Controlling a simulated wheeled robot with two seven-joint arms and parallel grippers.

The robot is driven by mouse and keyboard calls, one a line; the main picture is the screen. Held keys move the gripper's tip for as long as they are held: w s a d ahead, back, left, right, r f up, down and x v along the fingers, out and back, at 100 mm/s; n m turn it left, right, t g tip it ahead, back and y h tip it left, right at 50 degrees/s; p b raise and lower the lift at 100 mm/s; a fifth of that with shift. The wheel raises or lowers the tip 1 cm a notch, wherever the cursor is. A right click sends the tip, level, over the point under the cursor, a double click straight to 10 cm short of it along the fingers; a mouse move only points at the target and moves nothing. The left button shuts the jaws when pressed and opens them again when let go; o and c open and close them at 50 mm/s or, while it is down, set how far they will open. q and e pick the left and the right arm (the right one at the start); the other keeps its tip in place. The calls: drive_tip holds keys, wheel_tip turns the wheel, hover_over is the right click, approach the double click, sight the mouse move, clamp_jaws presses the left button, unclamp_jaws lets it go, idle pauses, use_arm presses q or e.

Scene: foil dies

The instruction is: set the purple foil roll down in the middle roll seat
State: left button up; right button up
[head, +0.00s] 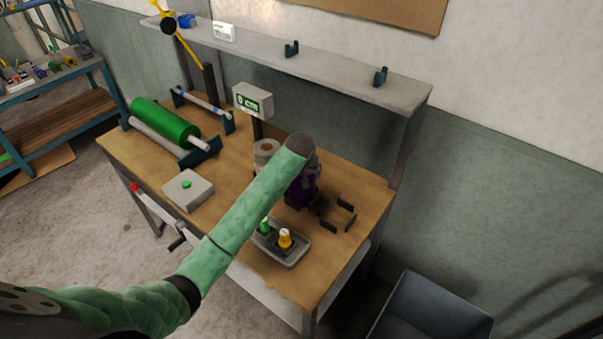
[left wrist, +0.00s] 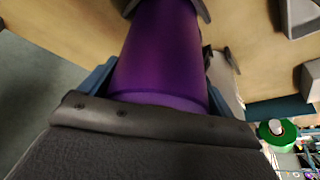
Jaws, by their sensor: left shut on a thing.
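The purple foil roll (head: 302,194) is under the end of my left arm in the head view, over the right part of the workbench. It also fills the upper middle of the left wrist view (left wrist: 160,50). My left gripper (head: 306,172) is shut on it. The roll looks upright in the head view. Dark brackets (head: 345,208) stand on the bench just right of the roll. I cannot tell which seat is the middle one, nor whether the roll touches a seat; my arm and gripper hide part of that area. My right gripper is not in view.
A green roll (head: 165,121) lies in a stand at the bench's left. A grey button box (head: 187,189), a display (head: 253,101), a pale roll (head: 265,152) and a tray (head: 292,256) with green and yellow-topped items surround my arm. A shelf (head: 330,62) runs behind.

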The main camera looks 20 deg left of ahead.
use_arm(q)
drive_tip(key=o, duration=1.8)
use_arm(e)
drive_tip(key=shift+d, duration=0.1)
use_arm(q)
drive_tip(key=b+v, duration=0.4)
drive_tip(key=v, duration=0.3)
drive_tip(key=shift+s, duration=0.1)
drive_tip(key=b+v, duration=0.1)
drive_tip(key=v, duration=0.2)
drive_tip(key=shift+r+b, duration=0.3)
drive_tip(key=shift+b, duration=0.05)
drive_tip(key=shift+v, duration=0.85)
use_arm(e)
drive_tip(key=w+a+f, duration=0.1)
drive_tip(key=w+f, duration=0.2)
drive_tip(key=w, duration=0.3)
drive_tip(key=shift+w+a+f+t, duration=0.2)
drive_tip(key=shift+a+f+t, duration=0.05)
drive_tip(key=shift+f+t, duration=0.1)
use_arm(q)
drive_tip(key=shift+f, duration=0.1)
